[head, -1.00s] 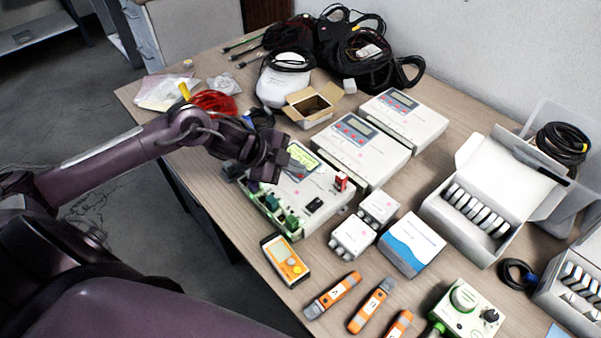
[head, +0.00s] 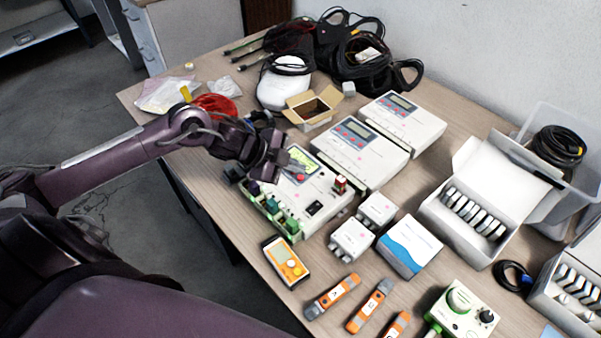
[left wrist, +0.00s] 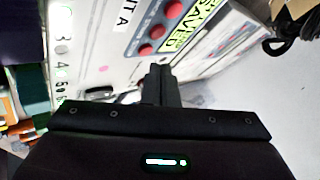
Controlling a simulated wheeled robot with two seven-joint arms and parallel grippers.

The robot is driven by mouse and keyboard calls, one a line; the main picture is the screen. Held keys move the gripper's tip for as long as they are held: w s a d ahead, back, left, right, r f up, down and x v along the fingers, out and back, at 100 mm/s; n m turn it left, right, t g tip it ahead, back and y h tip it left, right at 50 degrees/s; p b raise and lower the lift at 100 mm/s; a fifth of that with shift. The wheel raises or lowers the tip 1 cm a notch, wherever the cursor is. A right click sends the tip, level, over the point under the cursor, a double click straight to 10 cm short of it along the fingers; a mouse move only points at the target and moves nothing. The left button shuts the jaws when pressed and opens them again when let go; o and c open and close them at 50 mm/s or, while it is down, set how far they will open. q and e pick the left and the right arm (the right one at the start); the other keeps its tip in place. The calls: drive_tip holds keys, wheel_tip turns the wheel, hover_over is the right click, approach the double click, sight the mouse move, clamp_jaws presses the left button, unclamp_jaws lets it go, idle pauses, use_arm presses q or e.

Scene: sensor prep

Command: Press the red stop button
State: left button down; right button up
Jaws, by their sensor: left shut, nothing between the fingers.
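A white control unit (head: 325,185) with a lit green-yellow display (head: 301,157) lies on the table. A red button (head: 300,177) shows on it beside my fingers. In the left wrist view a row of three red buttons (left wrist: 158,31) runs along a blue-grey panel beside the display (left wrist: 190,25), which reads SAVED. Which one is the stop button I cannot tell. My left gripper (head: 285,164) is shut and empty over the unit; its fingertips (left wrist: 159,72) appear close to the lowest red button. Whether they touch is not clear. My right gripper is not in view.
Two similar white units (head: 362,152) (head: 402,120) stand behind. Green terminal blocks (head: 283,220) line the near edge. A yellow handheld meter (head: 286,262), a blue-white box (head: 410,246) and orange testers (head: 333,296) lie in front. Coiled black cables (head: 365,60) are at the back.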

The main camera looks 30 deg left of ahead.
sight(295, 179)
use_arm(q)
wheel_tip(295, 179, up, 5)
drive_tip(key=p, duration=0.5)
idle(0.5)
idle(0.5)
